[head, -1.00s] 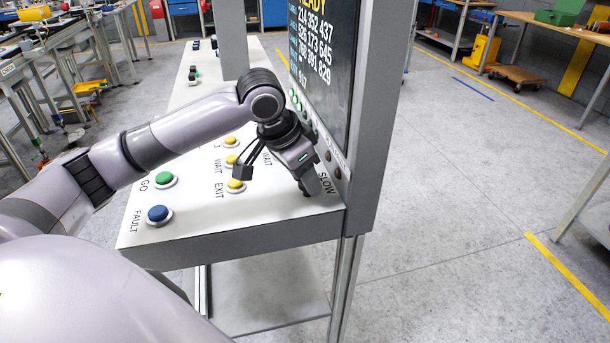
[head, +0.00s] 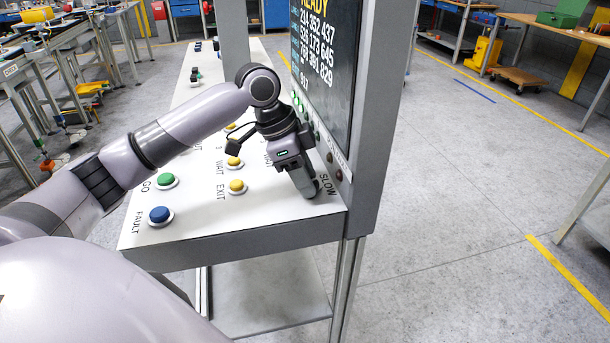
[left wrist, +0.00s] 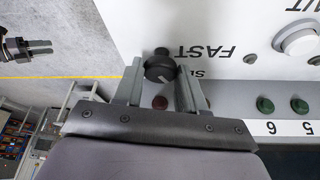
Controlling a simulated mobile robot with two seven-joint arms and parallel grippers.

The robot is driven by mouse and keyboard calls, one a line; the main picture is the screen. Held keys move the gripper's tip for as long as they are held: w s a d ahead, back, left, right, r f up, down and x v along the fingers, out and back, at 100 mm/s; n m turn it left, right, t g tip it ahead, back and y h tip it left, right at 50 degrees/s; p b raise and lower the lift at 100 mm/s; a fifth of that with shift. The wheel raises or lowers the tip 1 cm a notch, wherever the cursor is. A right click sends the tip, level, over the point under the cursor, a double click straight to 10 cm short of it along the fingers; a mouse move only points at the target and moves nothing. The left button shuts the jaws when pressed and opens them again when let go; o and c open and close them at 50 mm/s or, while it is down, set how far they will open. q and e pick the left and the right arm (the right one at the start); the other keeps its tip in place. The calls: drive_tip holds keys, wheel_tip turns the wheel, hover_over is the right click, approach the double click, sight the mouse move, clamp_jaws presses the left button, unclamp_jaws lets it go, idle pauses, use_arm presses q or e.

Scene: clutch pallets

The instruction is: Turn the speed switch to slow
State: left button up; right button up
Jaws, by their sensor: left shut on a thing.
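The speed switch is a black round knob (left wrist: 160,68) with a light pointer line, seen in the left wrist view between my left gripper's two grey fingers (left wrist: 160,92). The fingers are shut on it. The word FAST shows above right of the knob, and part of another label is cut off by a finger. A dark gripper, apparently my right one (left wrist: 30,48), shows small at the upper left of the left wrist view.
The white panel (head: 215,217) carries a blue FAULT button (head: 159,215), a green GO button (head: 167,181) and yellow buttons including EXIT (head: 237,186). An upright display screen (head: 322,70) stands close along the arm's right side. Open floor lies right of the console.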

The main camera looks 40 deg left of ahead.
idle(0.4)
use_arm(q)
drive_tip(key=o, duration=1)
drive_tip(key=shift+o, duration=0.2)
drive_tip(key=shift+r, duration=0.15)
drive_tip(key=v, duration=0.7)
drive_tip(key=shift+s+a, duration=0.1)
